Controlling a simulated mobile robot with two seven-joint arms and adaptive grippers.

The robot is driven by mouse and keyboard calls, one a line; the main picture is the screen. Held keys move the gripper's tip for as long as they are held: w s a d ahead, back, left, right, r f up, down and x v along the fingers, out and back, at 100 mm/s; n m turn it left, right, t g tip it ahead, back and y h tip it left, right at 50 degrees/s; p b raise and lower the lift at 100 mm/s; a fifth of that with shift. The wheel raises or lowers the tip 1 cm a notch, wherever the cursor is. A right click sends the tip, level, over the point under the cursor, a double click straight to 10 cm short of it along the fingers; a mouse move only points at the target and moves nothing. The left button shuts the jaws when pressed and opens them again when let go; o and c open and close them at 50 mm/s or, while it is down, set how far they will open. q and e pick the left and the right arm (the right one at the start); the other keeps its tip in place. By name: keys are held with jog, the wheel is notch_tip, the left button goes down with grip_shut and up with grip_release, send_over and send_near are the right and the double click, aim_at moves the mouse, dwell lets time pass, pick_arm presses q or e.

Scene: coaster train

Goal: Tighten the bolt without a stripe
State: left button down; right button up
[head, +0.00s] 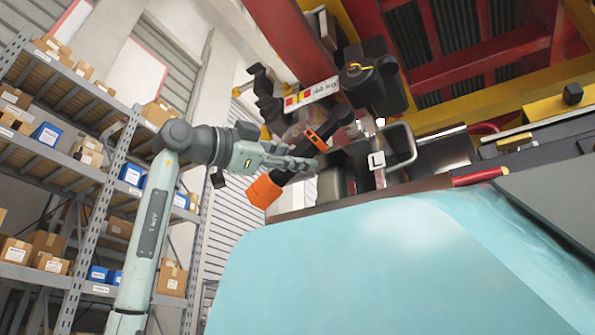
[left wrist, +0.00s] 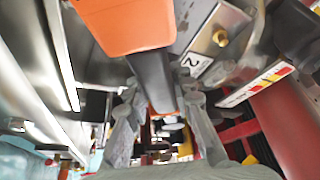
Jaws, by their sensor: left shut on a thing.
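My left gripper (head: 306,164) is shut on a power tool with an orange block-shaped end (head: 263,192) and a dark body with an orange strip. In the left wrist view, the tool's orange end (left wrist: 125,25) is close to the camera and its dark shaft runs between my fingers (left wrist: 160,95). A brass-coloured bolt head (left wrist: 220,38) sits on a metal plate beside a label "2" (left wrist: 196,63). I cannot tell whether it has a stripe. No other bolt shows clearly. My right gripper is in neither view.
A metal bracket (head: 404,142) with an "L" label stands right of the tool. A sign with red and yellow squares (head: 312,94) is just above it. A red-handled tool (head: 480,177) lies at the right. Shelves (head: 50,140) with boxes stand at the left.

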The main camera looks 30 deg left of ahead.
pick_arm(q)
jog(key=shift+w+r, duration=0.1)
jog(key=shift+w, duration=0.25)
dwell(1.6)
